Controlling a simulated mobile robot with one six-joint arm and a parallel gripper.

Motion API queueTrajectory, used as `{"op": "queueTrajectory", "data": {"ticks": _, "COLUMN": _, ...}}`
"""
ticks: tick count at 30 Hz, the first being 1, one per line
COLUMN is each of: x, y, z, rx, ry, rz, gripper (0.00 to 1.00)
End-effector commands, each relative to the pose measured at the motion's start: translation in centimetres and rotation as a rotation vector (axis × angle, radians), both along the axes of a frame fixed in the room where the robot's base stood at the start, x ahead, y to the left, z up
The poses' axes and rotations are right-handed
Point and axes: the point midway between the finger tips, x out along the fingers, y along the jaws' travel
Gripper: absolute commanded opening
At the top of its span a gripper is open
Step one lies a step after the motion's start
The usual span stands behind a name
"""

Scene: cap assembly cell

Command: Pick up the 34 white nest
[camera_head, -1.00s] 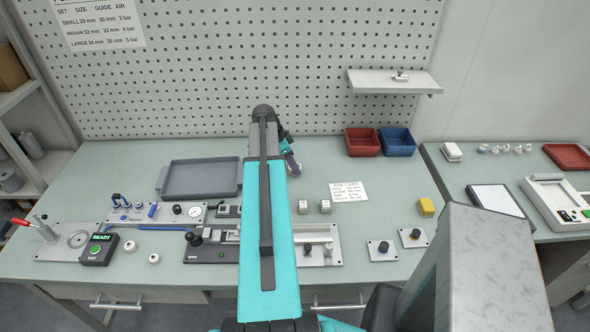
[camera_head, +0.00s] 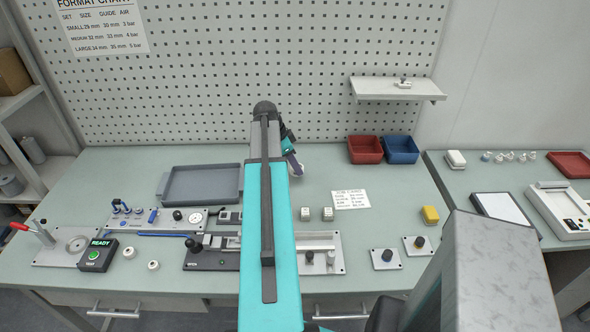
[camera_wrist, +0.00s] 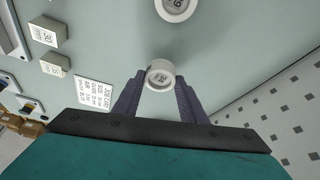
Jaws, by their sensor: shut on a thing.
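My gripper (camera_wrist: 160,82) is shut on a small round white nest (camera_wrist: 159,73) in the wrist view. The mark on the nest's top is too small to read surely as 34. The nest sits between the two dark fingers, above the grey-green bench. A second round white nest (camera_wrist: 175,6) with a mark on top lies apart, at the top edge of the wrist view. In the head view my gripper (camera_head: 296,167) shows partly behind my arm, and the held nest cannot be made out there.
A job card (camera_wrist: 93,92) and two white blocks (camera_wrist: 47,31) lie left in the wrist view. In the head view a grey tray (camera_head: 203,198) lies left of my arm, and red (camera_head: 364,157) and blue (camera_head: 401,158) bins stand right. A pegboard (camera_head: 260,60) rises behind.

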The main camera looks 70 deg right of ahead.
Motion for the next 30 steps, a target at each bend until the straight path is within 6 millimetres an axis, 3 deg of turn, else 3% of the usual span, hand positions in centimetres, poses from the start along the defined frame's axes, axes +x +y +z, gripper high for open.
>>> {"op": "queueTrajectory", "data": {"ticks": 11, "x": -1.3, "y": 3.4, "z": 0.6, "rx": -0.001, "ry": -0.001, "rz": -0.001, "gripper": 0.16}}
{"op": "queueTrajectory", "data": {"ticks": 30, "x": -4.3, "y": 11.2, "z": 1.3, "rx": -0.001, "ry": -0.001, "rz": -0.001, "gripper": 0.16}}
